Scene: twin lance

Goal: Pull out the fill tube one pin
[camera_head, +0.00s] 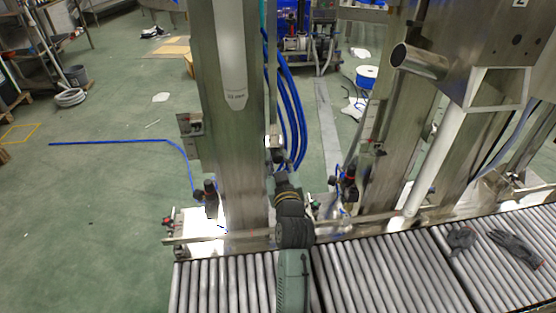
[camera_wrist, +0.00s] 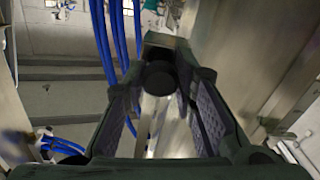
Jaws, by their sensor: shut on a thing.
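A pin with a round black knob (camera_wrist: 158,78) sits between the fingers of my gripper (camera_wrist: 165,88) in the wrist view. The gripper is shut on this knob. A bright metal part shows below the knob, between the fingers. In the head view my gripper (camera_head: 278,157) is beside the right side of the steel column, and the pin there is hidden or too small to make out. A long pale tube (camera_head: 232,60) with a rounded, labelled lower end stands along the column. I cannot tell whether the pin is still seated.
Blue hoses (camera_head: 293,110) hang close to the right of my gripper; they also show in the wrist view (camera_wrist: 119,35). A roller conveyor (camera_head: 375,275) runs along the front, with dark gloves (camera_head: 515,247) on it. A second pale tube (camera_head: 435,160) stands at right. Green floor is open at left.

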